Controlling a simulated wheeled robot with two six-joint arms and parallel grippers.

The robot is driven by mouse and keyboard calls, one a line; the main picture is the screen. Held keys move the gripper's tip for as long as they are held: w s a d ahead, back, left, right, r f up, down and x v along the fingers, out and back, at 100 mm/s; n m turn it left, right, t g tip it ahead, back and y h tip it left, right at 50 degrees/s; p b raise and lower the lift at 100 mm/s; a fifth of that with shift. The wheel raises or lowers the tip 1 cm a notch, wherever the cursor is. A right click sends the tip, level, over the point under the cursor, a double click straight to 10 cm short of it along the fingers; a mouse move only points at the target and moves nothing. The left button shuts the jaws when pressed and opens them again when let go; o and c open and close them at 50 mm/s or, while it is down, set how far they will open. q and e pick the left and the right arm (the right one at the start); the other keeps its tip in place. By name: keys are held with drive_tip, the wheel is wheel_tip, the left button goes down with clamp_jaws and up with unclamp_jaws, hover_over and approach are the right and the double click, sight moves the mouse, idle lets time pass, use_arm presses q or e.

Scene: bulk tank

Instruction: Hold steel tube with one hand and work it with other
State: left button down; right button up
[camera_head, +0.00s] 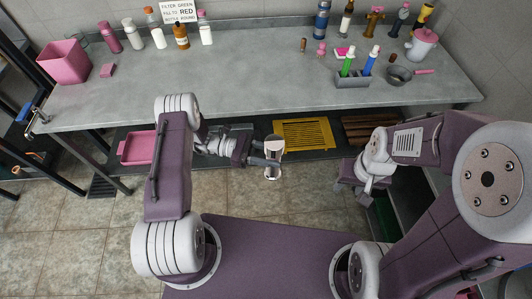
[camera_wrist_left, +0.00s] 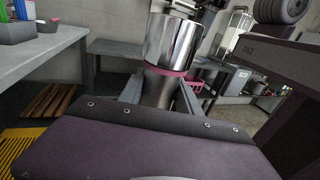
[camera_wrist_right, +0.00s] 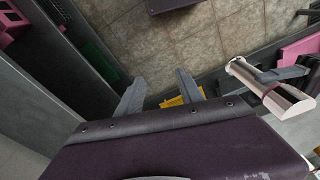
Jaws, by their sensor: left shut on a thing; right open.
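The steel tube (camera_head: 274,157) is a shiny cylinder held upright in front of the bench. My left gripper (camera_head: 270,162) is shut on it. In the left wrist view the tube (camera_wrist_left: 170,42) stands between the fingers, with a pink band round its narrower lower part. The tube also shows at the right of the right wrist view (camera_wrist_right: 268,88), with my left fingers on it. My right gripper (camera_head: 366,186) is to the right of the tube and apart from it. In the right wrist view its fingers (camera_wrist_right: 160,92) are spread and empty.
The grey bench (camera_head: 240,85) carries several bottles, a pink bin (camera_head: 64,62), a rack (camera_head: 352,82) with green and blue items, and a metal bowl (camera_head: 398,76). Below are a yellow grate (camera_head: 302,134) and a pink tray (camera_head: 137,147). The air between my grippers is clear.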

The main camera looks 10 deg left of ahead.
drive_tip(key=o, duration=0.4)
drive_tip(key=w+a+r+m, duration=0.3)
drive_tip(key=w+a+m, duration=0.1)
drive_tip(key=w+a, duration=0.4)
drive_tip(key=shift+w+a+r+m+g, duration=0.15)
drive_tip(key=shift+a+r+m+g, duration=0.2)
drive_tip(key=shift+a, duration=0.2)
wheel_tip(320, 180, up, 4)
drive_tip(key=m, duration=0.6)
hover_over(274, 142)
drive_tip(key=shift+g, duration=0.25)
wheel_tip(274, 142, down, 8)
drive_tip(key=shift+r, duration=0.1)
drive_tip(key=c, duration=1.4)
drive_tip(key=n, duration=0.5)
drive_tip(key=shift+n, duration=0.35)
drive_tip(key=shift+c, duration=0.2)
drive_tip(key=n, duration=0.9)
drive_tip(key=shift+n, duration=0.3)
drive_tip(key=n, duration=0.9)
drive_tip(key=shift+n, duration=0.3)
drive_tip(key=n, duration=0.5)
drive_tip(key=shift+n, duration=0.4)
drive_tip(key=n, duration=0.5)
drive_tip(key=shift+r+n, duration=0.1)
drive_tip(key=shift+n, duration=0.2)
